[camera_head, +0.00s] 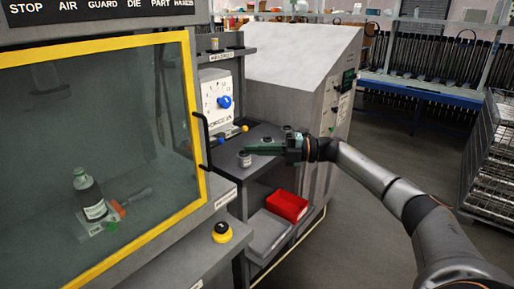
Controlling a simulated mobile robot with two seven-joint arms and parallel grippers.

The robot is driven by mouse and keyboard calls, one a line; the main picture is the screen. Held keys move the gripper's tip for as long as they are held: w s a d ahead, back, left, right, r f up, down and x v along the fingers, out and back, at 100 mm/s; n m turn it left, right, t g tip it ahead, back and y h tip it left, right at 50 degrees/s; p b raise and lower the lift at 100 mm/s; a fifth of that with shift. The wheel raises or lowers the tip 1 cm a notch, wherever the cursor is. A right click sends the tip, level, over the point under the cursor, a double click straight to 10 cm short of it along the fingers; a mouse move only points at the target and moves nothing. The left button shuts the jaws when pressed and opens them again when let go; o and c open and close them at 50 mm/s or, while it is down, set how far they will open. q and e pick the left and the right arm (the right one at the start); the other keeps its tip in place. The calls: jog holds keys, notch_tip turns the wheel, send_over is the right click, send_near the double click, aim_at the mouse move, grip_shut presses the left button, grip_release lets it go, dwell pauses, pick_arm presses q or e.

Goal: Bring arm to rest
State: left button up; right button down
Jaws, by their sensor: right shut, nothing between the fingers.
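My right arm (385,182) comes in from the lower right and reaches left. Its green-fingered right gripper (262,149) is over the dark side shelf and is shut, with nothing held. The fingertips are close to a small grey cylinder (244,159) on the shelf; I cannot tell if they touch it. Another small round piece (287,129) is behind the gripper. My left gripper is not in view.
A red bin (287,206) sits under the shelf. A yellow-based button (222,232) stands in front. A wire rack (492,165) is at right; floor between is clear.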

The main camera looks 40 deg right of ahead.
jog(key=shift+s, duration=0.15)
jog(key=s+a+f+m+t+h+p, duration=0.1)
jog(key=a+f+m+t+h, duration=0.1)
jog(key=a+f+m, duration=0.55)
jog(key=s+a+f+m+t+h, duration=0.2)
jog(key=a+f+m, duration=0.2)
jog(key=a+f, duration=0.7)
jog(key=s+a+f+m+g+h, duration=0.3)
jog(key=s+f+m, duration=0.4)
jog(key=s, duration=0.5)
jog(key=s+a+f+m+g+h+p, duration=0.1)
jog(key=s+a+f+m+g+h, duration=0.2)
jog(key=s+f+m, duration=0.4)
jog(key=s+f+h, duration=0.1)
jog(key=s+f, duration=0.3)
jog(key=s, duration=0.1)
jog(key=shift+a+f+h, duration=0.25)
jog(key=shift+a+h, duration=0.05)
jog(key=shift+a, duration=0.05)
